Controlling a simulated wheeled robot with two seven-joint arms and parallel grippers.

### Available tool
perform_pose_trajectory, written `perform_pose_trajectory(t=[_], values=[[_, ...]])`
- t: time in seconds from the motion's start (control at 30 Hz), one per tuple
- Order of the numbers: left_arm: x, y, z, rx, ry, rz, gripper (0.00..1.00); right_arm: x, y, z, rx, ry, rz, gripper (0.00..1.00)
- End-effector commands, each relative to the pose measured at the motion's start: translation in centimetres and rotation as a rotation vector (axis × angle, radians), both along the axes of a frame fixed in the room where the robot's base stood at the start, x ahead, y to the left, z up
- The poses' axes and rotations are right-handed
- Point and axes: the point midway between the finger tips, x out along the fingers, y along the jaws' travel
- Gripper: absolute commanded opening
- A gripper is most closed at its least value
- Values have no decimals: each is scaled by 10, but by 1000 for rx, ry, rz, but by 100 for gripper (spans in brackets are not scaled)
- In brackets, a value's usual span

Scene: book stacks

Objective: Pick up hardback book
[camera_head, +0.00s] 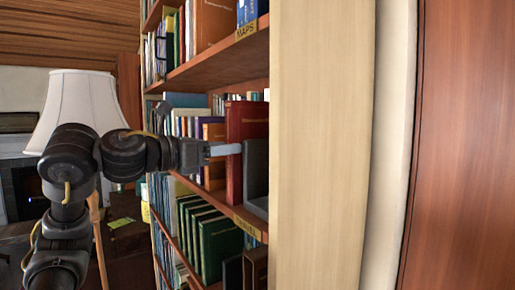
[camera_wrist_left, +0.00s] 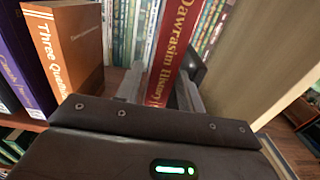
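The red hardback book (camera_head: 247,122) stands upright on the middle shelf, near its right end. In the left wrist view its spine (camera_wrist_left: 172,50) reads "Dawrasim History". The far ends of the fingers are partly hidden. My right gripper is in neither view.
A dark grey bookend (camera_head: 256,172) stands just right of the red book. An orange book (camera_wrist_left: 66,42) and purple books (camera_wrist_left: 22,70) stand to its left. The pale bookcase side panel (camera_head: 320,150) bounds the shelf on the right. A white lampshade (camera_head: 82,102) is behind my left arm.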

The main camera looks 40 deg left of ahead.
Motion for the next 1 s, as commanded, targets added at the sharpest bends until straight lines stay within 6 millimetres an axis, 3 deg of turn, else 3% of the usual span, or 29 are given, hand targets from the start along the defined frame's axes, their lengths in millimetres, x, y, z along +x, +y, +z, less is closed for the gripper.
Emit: perform_pose_trajectory(t=[0.3, 0.7, 0.97, 1.0], values=[[15, -4, 0, 0, -1, 2, 38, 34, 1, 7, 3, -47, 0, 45], [61, -22, 0, -2, 1, 1, 38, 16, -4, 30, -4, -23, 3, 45], [63, -22, -1, 1, -1, 2, 38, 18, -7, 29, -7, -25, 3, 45], [63, -22, -1, 1, -1, 2, 34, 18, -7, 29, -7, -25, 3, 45]])
